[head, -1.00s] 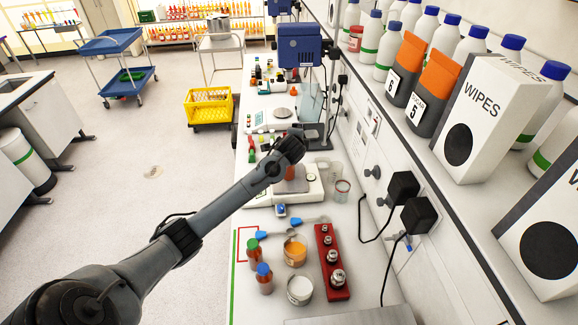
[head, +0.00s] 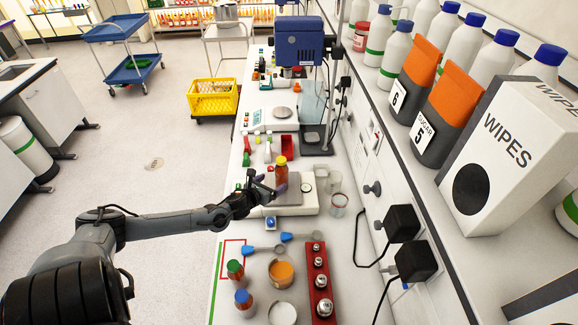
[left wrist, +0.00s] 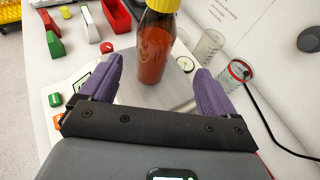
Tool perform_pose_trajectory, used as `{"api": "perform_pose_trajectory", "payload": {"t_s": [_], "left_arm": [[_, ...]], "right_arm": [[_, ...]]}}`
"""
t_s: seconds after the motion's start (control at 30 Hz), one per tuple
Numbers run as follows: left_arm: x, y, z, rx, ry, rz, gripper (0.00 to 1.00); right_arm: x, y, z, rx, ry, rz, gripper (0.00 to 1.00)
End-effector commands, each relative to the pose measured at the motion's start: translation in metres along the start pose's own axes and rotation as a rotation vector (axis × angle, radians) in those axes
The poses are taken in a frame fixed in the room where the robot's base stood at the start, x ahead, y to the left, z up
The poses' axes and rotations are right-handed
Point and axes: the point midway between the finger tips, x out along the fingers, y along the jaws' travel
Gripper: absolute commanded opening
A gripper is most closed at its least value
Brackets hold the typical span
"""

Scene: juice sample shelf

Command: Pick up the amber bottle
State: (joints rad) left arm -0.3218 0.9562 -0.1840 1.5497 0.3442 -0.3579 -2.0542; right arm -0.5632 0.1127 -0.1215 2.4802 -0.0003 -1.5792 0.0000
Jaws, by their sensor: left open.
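The amber bottle (head: 281,174), reddish-orange with a yellow cap, stands upright on the grey plate of a white scale (head: 310,198). My left gripper (head: 268,183) is just in front of it at about its lower body. In the left wrist view the bottle (left wrist: 155,52) appears between the two purple fingers (left wrist: 159,68), with space on both sides. The fingers are apart and empty, and I cannot tell whether their tips reach past the bottle's near face. The right gripper is not in view.
Nearer on the bench are a green-capped bottle (head: 236,270), a blue-capped bottle (head: 243,300), an orange-filled beaker (head: 281,272) and a red weight block (head: 319,290). Glass beakers (head: 338,203) stand right of the scale. A red bin (head: 289,147) is behind it.

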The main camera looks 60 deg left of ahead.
Motion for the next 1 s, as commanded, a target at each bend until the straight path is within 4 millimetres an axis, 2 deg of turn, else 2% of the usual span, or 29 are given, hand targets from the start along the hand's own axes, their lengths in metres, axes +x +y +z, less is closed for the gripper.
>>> {"api": "perform_pose_trajectory", "payload": {"t_s": [0.33, 0.5, 0.77, 1.0], "left_arm": [[0.036, 0.002, -0.004, 0.001, 0.006, 0.002, 0.9], [0.049, 0.002, -0.005, 0.002, 0.008, 0.001, 0.9], [0.058, 0.003, -0.004, 0.002, 0.008, 0.002, 0.9], [0.083, 0.009, -0.004, -0.002, 0.008, 0.002, 0.9]], "right_arm": [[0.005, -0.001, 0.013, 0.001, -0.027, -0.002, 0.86], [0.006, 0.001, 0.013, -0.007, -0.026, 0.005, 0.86], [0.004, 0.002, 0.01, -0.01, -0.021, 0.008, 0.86], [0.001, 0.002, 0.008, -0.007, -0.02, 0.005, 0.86]]}}
